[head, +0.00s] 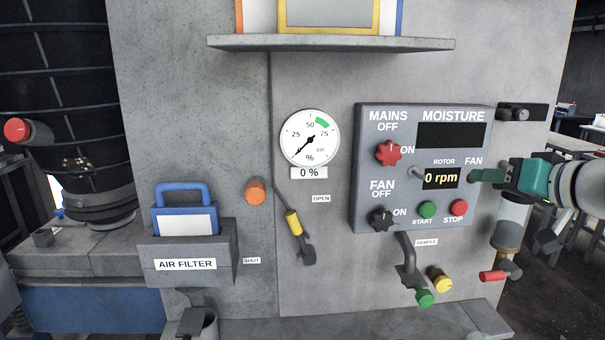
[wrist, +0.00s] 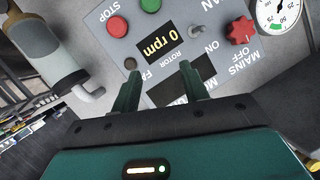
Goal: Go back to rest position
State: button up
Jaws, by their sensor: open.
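My gripper (head: 476,175) is in front of the right edge of the grey control box (head: 365,215), beside the FAN label. In the wrist view its two green fingers (wrist: 160,72) are apart with nothing between them. They point at the box face near the 0 rpm display (head: 441,178). I cannot tell whether a fingertip touches the box. My arm comes in from the right edge of the head view.
The box carries a red mains knob (head: 388,153), a black fan knob (head: 381,219), a rotor toggle (head: 417,173), a green button (head: 427,209) and a red button (head: 459,207). A clear cylinder (head: 511,222) hangs below my gripper. A shelf (head: 330,43) juts out above.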

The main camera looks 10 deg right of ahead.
jog(key=s+a+f+n+g+y, duration=0.1)
jog(key=a+f+g, duration=0.2)
jog(key=a+f, duration=0.55)
jog(key=s+a+f+n+g+y, duration=0.1)
jog(key=s+a+f+g, duration=0.15)
jog(key=a+f, duration=0.6)
jog(key=s+a+f+n+g+h, duration=0.1)
jog(key=s+a+f+g+h, duration=0.2)
jog(key=s+a+f, duration=0.5)
jog(key=shift+a+f+h, duration=0.25)
jog(key=shift+a+h, duration=0.15)
jog(key=shift+a, duration=0.5)
jog(key=shift+w, duration=0.1)
